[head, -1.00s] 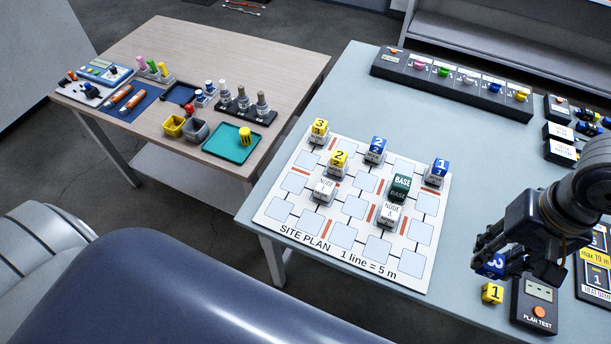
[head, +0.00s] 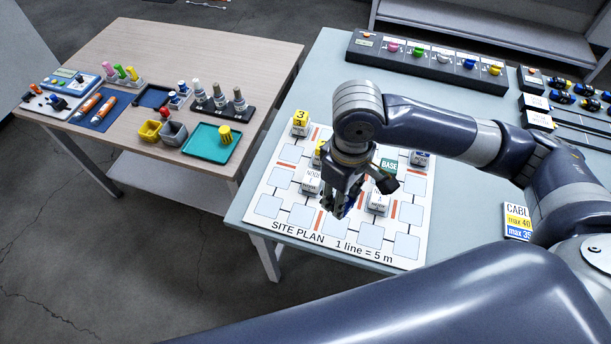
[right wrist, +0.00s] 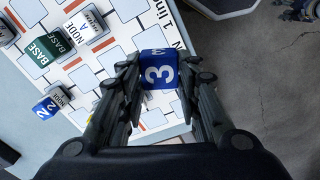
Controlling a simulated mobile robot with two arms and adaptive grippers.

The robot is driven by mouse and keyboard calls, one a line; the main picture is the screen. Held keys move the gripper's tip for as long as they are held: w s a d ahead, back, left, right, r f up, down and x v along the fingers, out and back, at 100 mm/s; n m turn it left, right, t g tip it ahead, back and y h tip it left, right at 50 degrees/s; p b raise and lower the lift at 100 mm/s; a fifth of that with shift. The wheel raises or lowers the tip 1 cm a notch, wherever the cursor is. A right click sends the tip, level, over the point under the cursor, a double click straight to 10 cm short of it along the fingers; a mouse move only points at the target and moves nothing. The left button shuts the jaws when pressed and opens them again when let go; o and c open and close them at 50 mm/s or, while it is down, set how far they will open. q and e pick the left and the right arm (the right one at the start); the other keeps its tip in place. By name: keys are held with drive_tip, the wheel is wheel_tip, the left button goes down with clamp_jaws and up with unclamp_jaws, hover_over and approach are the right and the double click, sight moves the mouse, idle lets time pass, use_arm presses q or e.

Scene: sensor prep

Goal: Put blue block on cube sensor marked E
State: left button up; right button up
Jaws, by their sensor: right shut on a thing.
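My right gripper (head: 340,208) hangs over the site plan board (head: 370,236), shut on a blue block (right wrist: 159,68) with a white 3. In the head view the block (head: 348,207) is mostly hidden by the fingers. White cube sensors stand on the board: one (head: 311,183) left of the gripper, one (head: 377,204) right of it, which reads NODE A in the right wrist view (right wrist: 86,26). I cannot read an E on any sensor. The arm and gripper hide the board's middle. My left gripper is not in view.
The green BASE block (head: 389,163) stands behind NODE A. A dark connector strip (head: 430,60) lies at the back. A wooden side table (head: 130,60) stands left. The board's front squares are clear.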

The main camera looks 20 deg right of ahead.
drive_tip(key=f+n, duration=0.1)
drive_tip(key=a+f+n, duration=0.1)
drive_tip(key=s+f, duration=0.1)
drive_tip(key=shift+a+f+n, duration=0.1)
drive_tip(key=shift+a+n, duration=0.15)
drive_tip(key=shift+n, duration=0.15)
drive_tip(key=f+n, duration=0.1)
drive_tip(key=p, duration=0.2)
hover_over(310, 176)
drive_tip(key=shift+s+f+n, duration=0.25)
drive_tip(key=shift+f+n, duration=0.05)
drive_tip(key=shift+f, duration=0.65)
drive_tip(key=shift+w, duration=0.15)
wheel_tip(310, 176, down, 3)
drive_tip(key=shift+r+p, duration=0.1)
drive_tip(key=shift+p, duration=0.65)
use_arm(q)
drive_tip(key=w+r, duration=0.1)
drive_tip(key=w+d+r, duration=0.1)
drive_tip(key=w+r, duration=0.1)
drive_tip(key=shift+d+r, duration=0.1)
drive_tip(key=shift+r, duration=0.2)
use_arm(e)
drive_tip(key=shift+f, duration=0.45)
drive_tip(key=shift+f, duration=0.1)
